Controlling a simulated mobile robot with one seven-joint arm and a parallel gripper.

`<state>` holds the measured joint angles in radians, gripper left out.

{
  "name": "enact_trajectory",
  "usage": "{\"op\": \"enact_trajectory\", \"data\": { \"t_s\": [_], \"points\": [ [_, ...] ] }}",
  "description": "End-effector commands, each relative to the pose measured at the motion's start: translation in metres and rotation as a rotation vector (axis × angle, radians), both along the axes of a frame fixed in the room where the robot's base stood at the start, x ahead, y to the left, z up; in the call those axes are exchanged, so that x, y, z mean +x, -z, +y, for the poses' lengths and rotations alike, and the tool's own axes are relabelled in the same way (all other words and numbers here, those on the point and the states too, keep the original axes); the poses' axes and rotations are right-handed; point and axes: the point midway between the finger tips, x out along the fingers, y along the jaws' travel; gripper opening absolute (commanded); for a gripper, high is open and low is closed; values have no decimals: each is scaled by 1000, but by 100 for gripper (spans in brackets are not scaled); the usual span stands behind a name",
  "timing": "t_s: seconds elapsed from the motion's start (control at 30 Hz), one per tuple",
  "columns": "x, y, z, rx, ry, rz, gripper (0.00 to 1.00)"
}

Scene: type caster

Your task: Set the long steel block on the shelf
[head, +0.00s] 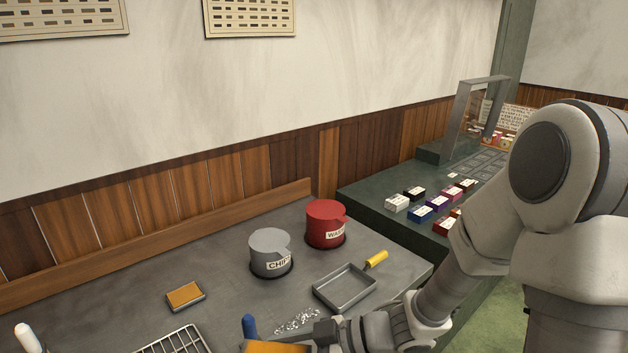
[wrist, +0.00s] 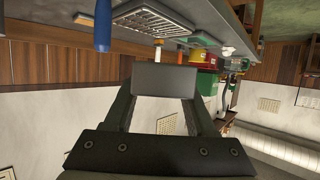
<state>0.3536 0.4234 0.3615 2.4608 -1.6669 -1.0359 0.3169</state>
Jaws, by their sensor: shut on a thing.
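In the wrist view my gripper (wrist: 164,92) is shut on a plain grey block (wrist: 165,77), the long steel block. It lies crosswise between the two dark fingers, its broad face toward the camera. In the head view my arm reaches down to the bottom edge, and the dark wrist part (head: 326,333) shows there. The fingers and the block cannot be made out in that view. No shelf can be identified with certainty; a dark green counter (head: 372,194) with a raised part stands at the right.
The grey bench (head: 215,258) holds a grey "CHIP" can (head: 268,250), a red can (head: 325,220), a tray with yellow handle (head: 345,290), a brown-topped block (head: 185,296), a wire rack (head: 175,342) and a blue handle (head: 250,328). Small boxes (head: 430,207) sit on the counter.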

Motion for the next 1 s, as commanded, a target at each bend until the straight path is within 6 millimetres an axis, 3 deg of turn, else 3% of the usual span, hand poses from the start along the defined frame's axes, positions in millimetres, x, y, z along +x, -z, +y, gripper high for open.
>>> {"op": "enact_trajectory", "data": {
  "t_s": [0.17, 0.37, 0.67, 1.0],
  "points": [
    [2, -2, 1, 4, 7, -2, 0],
    [24, -6, 2, 4, 111, -3, 0],
    [76, -9, -10, 4, 360, -4, 0],
    [134, 0, -47, 4, 691, -3, 0]
  ]
}}
